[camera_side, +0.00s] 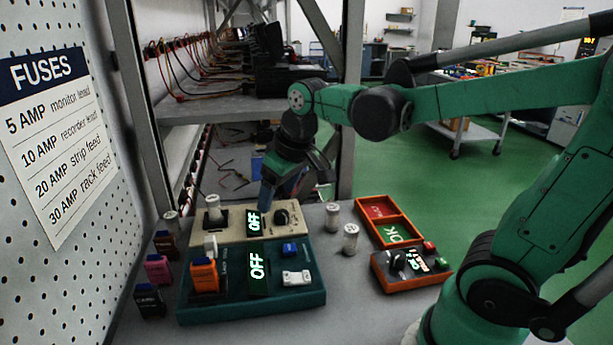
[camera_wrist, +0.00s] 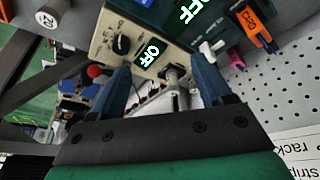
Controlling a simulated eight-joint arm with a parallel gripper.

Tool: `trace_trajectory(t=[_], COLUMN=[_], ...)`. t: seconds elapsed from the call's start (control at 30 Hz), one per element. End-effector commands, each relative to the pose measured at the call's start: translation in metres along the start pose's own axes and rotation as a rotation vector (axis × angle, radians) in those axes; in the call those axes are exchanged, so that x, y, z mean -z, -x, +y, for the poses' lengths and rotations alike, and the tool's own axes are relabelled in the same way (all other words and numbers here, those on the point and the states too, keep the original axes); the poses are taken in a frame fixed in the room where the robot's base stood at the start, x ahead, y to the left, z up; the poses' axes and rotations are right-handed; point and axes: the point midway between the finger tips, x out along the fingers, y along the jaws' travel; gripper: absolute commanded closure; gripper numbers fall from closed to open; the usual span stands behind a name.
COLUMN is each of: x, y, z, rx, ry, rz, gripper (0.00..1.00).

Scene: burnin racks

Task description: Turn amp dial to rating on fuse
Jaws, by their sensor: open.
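A beige box (camera_side: 232,236) has a lit OFF display (camera_side: 252,223), a black dial (camera_side: 283,216) and a pale cylindrical fuse (camera_side: 213,208) standing in a dark recess. In the wrist view the dial (camera_wrist: 122,45) is beyond the left fingertip and the fuse (camera_wrist: 174,80) is near the right finger. An orange box (camera_side: 410,272) also carries a dial (camera_side: 398,262); I cannot tell which is the amp dial. The standing fuse's rating is unreadable. My gripper (camera_side: 282,194) is open and empty above the beige box's back edge; it also shows in the wrist view (camera_wrist: 160,67).
An orange tray (camera_side: 371,212) and a FUSES sign (camera_side: 55,130) flank the bench.

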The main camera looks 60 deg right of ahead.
Motion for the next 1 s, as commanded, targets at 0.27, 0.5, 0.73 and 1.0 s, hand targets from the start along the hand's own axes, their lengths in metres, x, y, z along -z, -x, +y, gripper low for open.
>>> trace_trajectory(t=[0.27, 0.5, 0.73, 1.0], x=[0.036, 0.041, 0.035, 0.023], y=[-0.042, -0.071, -0.09, -0.121], z=[0.05, 0.074, 0.077, 0.075], rx=[0.014, 0.042, 0.047, 0.046], ry=[-0.001, 0.0, 0.001, 0.001], rz=[-0.242, -0.356, -0.371, -0.369], gripper=[0.28, 0.28, 0.28, 0.28])
